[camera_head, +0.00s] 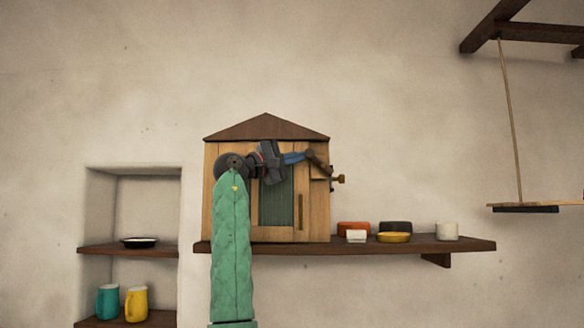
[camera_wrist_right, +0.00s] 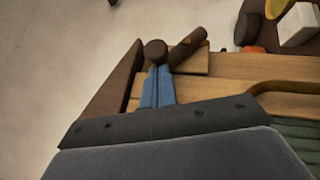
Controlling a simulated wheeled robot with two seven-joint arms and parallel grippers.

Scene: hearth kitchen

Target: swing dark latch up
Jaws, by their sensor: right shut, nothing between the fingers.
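The dark latch (camera_head: 314,157) is at the upper right of the front of a small wooden cabinet (camera_head: 318,215) with a peaked brown roof. In the right wrist view the latch (camera_wrist_right: 187,47) is a dark brown bar lying at a slant, with a round dark end beside my fingertips. My right gripper (camera_head: 302,157) reaches across the cabinet front from the left. Its blue fingers are shut with nothing between them, and their tips (camera_wrist_right: 156,72) are at the latch's round end. Whether they touch it is unclear. My left gripper is out of view.
The cabinet stands on a dark wall shelf (camera_head: 467,244). Red, black, yellow and white dishes (camera_head: 394,237) are right of it. A niche (camera_head: 130,205) with mugs is at left.

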